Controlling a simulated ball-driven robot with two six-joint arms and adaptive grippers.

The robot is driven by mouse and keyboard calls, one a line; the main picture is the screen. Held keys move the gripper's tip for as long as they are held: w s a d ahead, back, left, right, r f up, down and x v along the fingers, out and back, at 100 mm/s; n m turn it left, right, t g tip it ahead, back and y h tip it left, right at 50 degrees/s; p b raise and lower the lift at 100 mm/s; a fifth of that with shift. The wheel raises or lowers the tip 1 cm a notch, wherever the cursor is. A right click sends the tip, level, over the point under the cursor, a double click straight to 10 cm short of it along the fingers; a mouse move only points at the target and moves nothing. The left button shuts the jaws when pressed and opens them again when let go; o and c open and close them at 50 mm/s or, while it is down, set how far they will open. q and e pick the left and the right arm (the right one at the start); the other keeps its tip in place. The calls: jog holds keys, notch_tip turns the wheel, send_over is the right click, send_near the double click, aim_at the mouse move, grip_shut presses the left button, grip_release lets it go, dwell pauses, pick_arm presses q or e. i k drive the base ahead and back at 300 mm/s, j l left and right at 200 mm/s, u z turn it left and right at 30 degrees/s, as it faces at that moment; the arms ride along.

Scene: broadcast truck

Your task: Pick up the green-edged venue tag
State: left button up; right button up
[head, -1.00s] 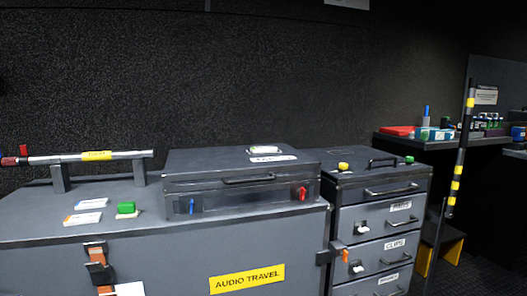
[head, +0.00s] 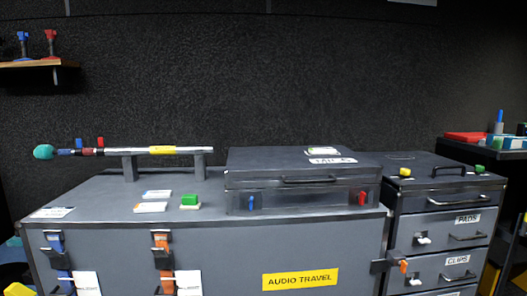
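Several small pale tags are in the head view, too small for me to be sure which has the green edge. One small tag (head: 322,151) with a faint yellow-green tint lies on the closed lid of the black mics case (head: 285,162). Two white tags, a rear one (head: 157,194) and a front one (head: 150,207), lie on the grey audio travel trunk (head: 100,190). A bright green block (head: 189,199) sits beside them on a pale base. Another white tag (head: 52,212) lies at the trunk's left front corner. Neither of my grippers is in view.
A microphone boom (head: 165,150) rests on two supports at the trunk's back left. A drawer cabinet (head: 445,200) with yellow and green knobs stands right of the trunk. A shelf (head: 40,64) holds blue and red items at upper left. The trunk's middle top is partly clear.

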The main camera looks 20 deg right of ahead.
aim_at(317, 150)
jog(key=l+u, duration=1)
jog(key=k+l+u, duration=0.15)
jog(key=l+u, duration=0.3)
jog(key=j, duration=0.1)
